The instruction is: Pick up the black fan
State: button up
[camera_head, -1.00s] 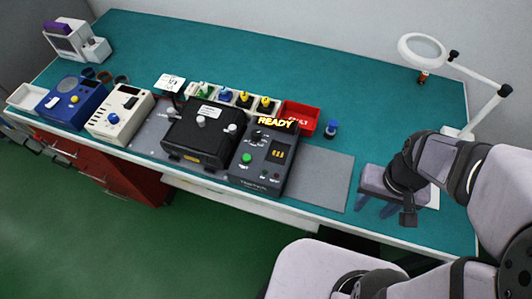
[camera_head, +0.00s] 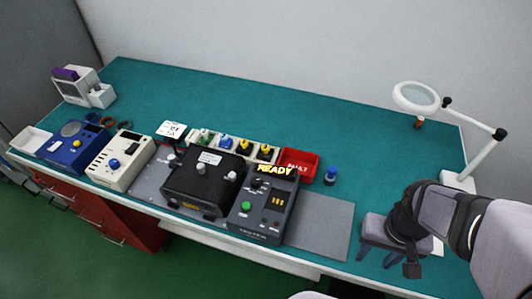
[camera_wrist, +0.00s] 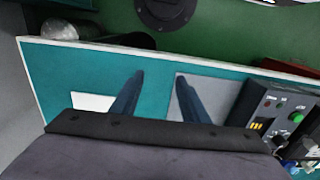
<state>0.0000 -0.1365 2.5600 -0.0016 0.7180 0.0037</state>
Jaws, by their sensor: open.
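I cannot make out a black fan for certain in either view. The black pieces I see are two small yellow-and-black parts (camera_head: 265,152) in a pale holder, and a large black box (camera_head: 203,187) with pale knobs. My gripper (camera_head: 376,257) is at the right end of the teal bench, right of the grey mat (camera_head: 325,226). Its fingers are apart and empty. In the wrist view the two dark blue fingers (camera_wrist: 160,78) stand apart over the bench, with nothing between them.
A dark control box (camera_head: 262,207) reading READY stands left of the mat. Behind are a red bin (camera_head: 299,161) and a small blue-topped item (camera_head: 331,176). A magnifier lamp (camera_head: 416,97) stands at right.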

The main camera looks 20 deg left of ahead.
jog(key=shift+o, duration=0.3)
jog(key=n+t+y+b, duration=0.2)
jog(key=n+t+y, duration=0.1)
jog(key=n, duration=0.5)
send_near(265, 147)
jog(key=f, duration=0.1)
jog(key=shift+t, duration=0.3)
jog(key=shift+p+x, duration=1.95)
jog(key=shift+x, duration=1.8)
grip_shut()
